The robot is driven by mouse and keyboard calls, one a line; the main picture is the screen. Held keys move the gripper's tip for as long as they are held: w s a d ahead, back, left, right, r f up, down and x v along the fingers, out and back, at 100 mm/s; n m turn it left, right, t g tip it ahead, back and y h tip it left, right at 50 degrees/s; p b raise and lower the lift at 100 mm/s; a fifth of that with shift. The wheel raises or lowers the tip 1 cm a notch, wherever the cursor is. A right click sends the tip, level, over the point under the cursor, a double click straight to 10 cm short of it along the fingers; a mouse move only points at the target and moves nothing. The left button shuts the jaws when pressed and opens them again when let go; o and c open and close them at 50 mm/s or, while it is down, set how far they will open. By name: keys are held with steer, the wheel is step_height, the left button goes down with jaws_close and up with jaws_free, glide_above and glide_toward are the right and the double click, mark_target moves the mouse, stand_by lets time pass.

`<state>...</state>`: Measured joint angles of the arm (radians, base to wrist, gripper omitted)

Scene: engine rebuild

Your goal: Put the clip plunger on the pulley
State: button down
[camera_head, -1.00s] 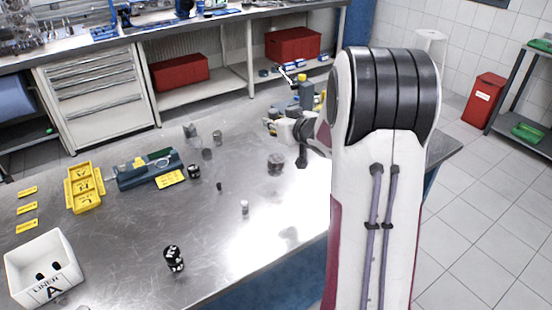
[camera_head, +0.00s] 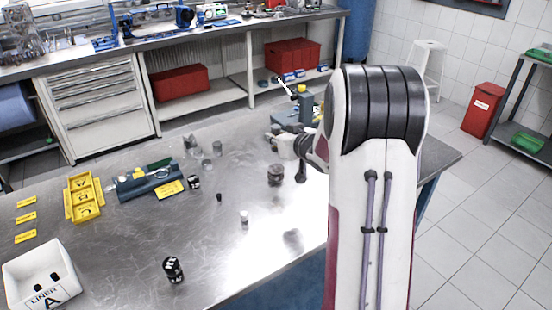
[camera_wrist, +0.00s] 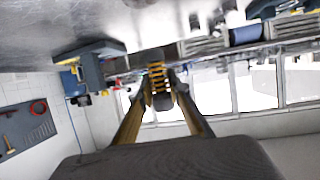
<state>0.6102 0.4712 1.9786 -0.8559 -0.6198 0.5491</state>
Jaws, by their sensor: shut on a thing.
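The held piece touches nothing but the fingers that I can see.
A blue-grey fixture (camera_head: 304,108) stands behind my wrist. Small parts, a black-and-white cylinder (camera_head: 173,269), a yellow tray (camera_head: 84,197), a blue tool holder (camera_head: 135,187) and a white bin (camera_head: 22,273) stand on the steel bench (camera_head: 120,240). The front middle is mostly clear.

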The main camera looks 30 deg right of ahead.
steer(key=shift+f, duration=1.7)
steer(key=shift+f, duration=1.85)
steer(key=shift+f, duration=0.1)
steer(key=c, duration=1.9)
jaws_free()
steer(key=v, duration=1.2)
